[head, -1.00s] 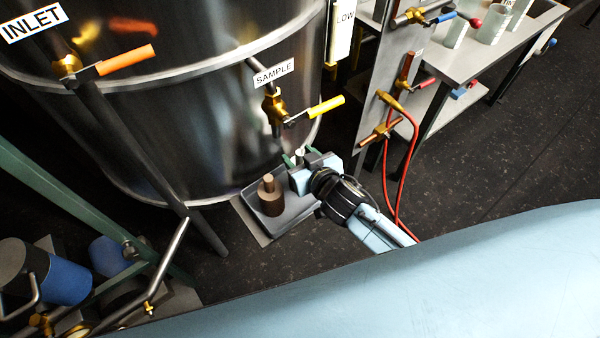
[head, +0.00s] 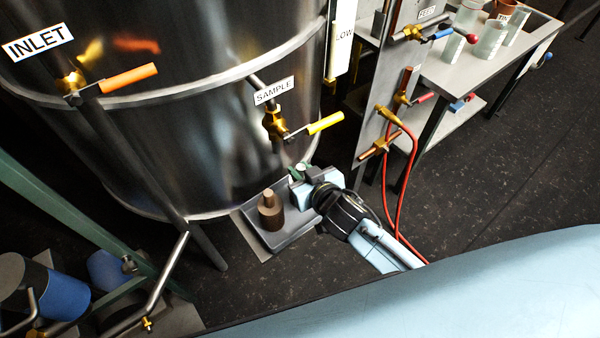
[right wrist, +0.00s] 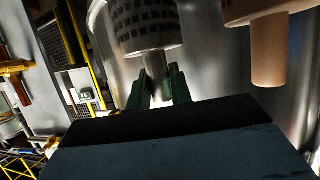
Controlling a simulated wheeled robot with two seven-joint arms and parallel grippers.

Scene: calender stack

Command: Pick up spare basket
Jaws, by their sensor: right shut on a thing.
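The spare basket (right wrist: 147,28) is a grey metal cup with rows of dark holes and a narrow stem, seen in the right wrist view, where things appear stem down. My right gripper (head: 300,170) is shut on its stem; the green fingers (right wrist: 160,86) press on both sides. In the head view only a pale bit of the stem shows between the fingers, and my gripper hides the rest. I cannot tell whether the basket touches the tray below. My left gripper is in neither current view.
A brown stemmed piece (head: 270,211) stands on a grey tray (head: 270,244) beside my right gripper. The big steel tank (head: 180,150) is close behind. Red hoses (head: 412,170) hang from a valve panel to the right. A bench (head: 470,62) holds several containers.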

